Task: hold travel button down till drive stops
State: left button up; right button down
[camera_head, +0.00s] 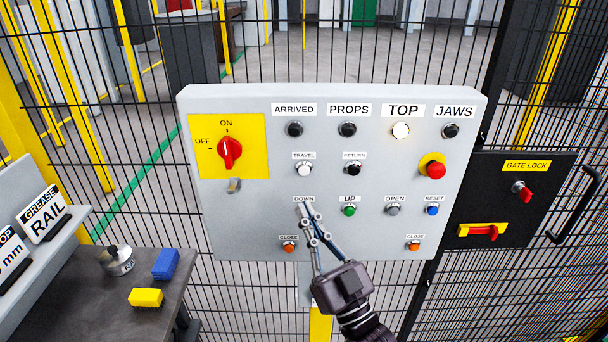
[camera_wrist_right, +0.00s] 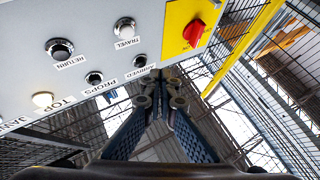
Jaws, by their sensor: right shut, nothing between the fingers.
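The white travel button (camera_head: 304,170) sits on the grey control panel (camera_head: 250,225), under its TRAVEL label. It also shows in the right wrist view (camera_wrist_right: 125,28), clear of the fingers. My right gripper (camera_head: 304,207) is shut and empty. In the head view its fingertips appear below the travel button, over the spot by the DOWN label, and partly hide what is there. Whether the tips touch the panel cannot be told. The right wrist view also shows the closed fingers (camera_wrist_right: 165,80). The ARRIVED lamp (camera_head: 294,129) is dark; the TOP lamp (camera_head: 401,130) is lit. My left gripper is out of view.
A red rotary switch (camera_head: 229,153) and a red stop button (camera_head: 435,170) flank the travel button. Black mesh fence stands behind, with a gate lock (camera_head: 511,200) at right. A dark bench (camera_head: 90,300) at left holds a blue block (camera_head: 166,264) and a yellow block (camera_head: 146,297).

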aim_at(304, 170)
jog(key=shift+s+r, duration=0.35)
jog(key=shift+r, duration=0.35)
jog(key=shift+w, duration=0.1)
jog(key=shift+w+b, duration=2.25)
jog(key=shift+w, duration=2.15)
jog(key=shift+w+f, duration=0.1)
jog(key=shift+w+b, duration=0.3)
